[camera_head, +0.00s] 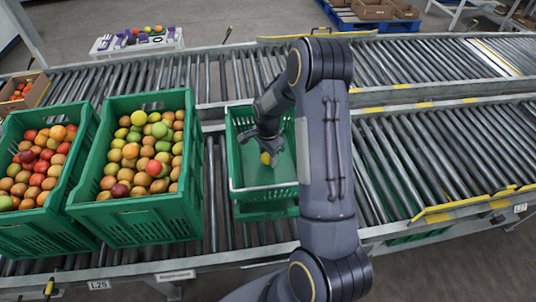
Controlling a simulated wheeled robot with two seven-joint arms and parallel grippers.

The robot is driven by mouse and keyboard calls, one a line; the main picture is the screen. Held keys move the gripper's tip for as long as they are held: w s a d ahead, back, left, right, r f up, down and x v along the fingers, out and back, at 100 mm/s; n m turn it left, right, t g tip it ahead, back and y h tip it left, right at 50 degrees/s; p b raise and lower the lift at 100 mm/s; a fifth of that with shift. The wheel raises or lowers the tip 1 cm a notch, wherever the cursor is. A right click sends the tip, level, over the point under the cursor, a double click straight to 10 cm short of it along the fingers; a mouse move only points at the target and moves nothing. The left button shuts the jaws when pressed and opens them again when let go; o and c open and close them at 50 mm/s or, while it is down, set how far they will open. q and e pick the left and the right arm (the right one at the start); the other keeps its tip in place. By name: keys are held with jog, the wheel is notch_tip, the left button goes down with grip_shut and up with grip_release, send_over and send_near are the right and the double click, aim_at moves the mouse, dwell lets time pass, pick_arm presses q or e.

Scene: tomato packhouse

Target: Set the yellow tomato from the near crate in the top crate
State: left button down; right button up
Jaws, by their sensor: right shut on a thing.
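The yellow tomato (265,158) is small and shows at the tips of my right gripper (266,151), which is shut on it. The gripper points down inside the top crate (235,165), a green crate with a pale front rim. I cannot tell whether the tomato touches the crate floor. The crate looks otherwise empty, though my right arm hides its right side. Green crate wall also shows below its front rim. A full green crate (150,222) of red, orange, yellow and green tomatoes stands to its left. My left gripper is not in view.
Another full green crate (45,232) stands at the far left. The crates rest on a roller conveyor (395,165) whose right part is clear. A second conveyor runs behind.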

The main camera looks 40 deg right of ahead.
jog(key=shift+f+b, duration=0.5)
jog(key=shift+f, duration=0.1)
dwell(0.4)
jog(key=o, duration=0.8)
jog(key=c, duration=0.3)
jog(key=shift+r+p, duration=2.3)
jog(key=shift+r, duration=1.2)
